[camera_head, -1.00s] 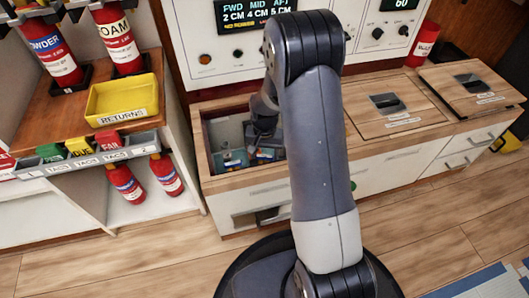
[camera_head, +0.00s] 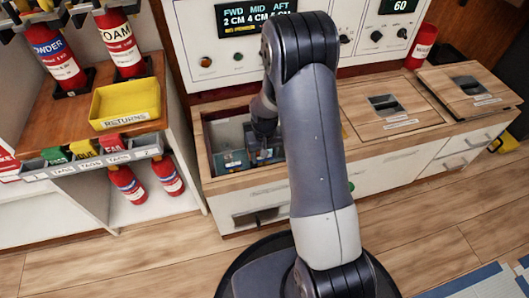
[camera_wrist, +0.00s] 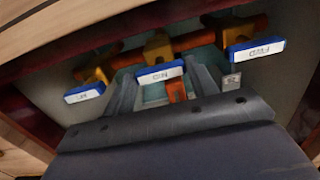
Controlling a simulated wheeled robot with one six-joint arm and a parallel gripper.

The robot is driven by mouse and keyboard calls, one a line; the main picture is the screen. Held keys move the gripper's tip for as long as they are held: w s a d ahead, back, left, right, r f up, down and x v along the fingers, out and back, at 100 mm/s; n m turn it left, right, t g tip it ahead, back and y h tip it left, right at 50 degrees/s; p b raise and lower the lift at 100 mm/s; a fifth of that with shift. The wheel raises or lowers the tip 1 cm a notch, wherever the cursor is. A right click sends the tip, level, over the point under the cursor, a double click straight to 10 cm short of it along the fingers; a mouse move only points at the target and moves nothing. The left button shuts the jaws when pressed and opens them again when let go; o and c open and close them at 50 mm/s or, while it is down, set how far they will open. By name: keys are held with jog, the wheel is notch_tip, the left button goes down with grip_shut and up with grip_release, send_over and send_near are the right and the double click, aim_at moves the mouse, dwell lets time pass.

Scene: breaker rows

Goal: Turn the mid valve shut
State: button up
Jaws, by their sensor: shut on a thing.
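Three brass valves sit on an orange pipe inside the open compartment (camera_head: 212,131) of the low bench. In the wrist view their tags read upside down: FWD on the right, the mid valve's MID tag (camera_wrist: 160,73) in the centre, AFT on the left. An orange lever (camera_wrist: 177,89) shows by the MID tag. My gripper (camera_wrist: 161,82) has a finger on each side of the mid valve and is shut on it; the exact contact is partly hidden. In the head view my gripper (camera_head: 263,140) reaches down into the compartment.
The compartment's wooden rim and walls surround my gripper closely. The FWD valve (camera_wrist: 255,51) and AFT valve (camera_wrist: 88,83) stand on either side. Closed lids (camera_head: 390,108) lie to the right. A shelf with a yellow returns tray (camera_head: 125,102) stands left.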

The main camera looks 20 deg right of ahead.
jog(key=o, duration=1)
jog(key=shift+r, duration=0.1)
notch_tip(320, 180, up, 11)
jog(key=p, duration=0.4)
jog(key=shift+f, duration=0.2)
notch_tip(320, 180, down, 11)
jog(key=b, duration=0.4)
jog(key=shift+r, duration=0.1)
jog(key=shift+m+b, duration=0.5)
jog(key=shift+m, duration=0.5)
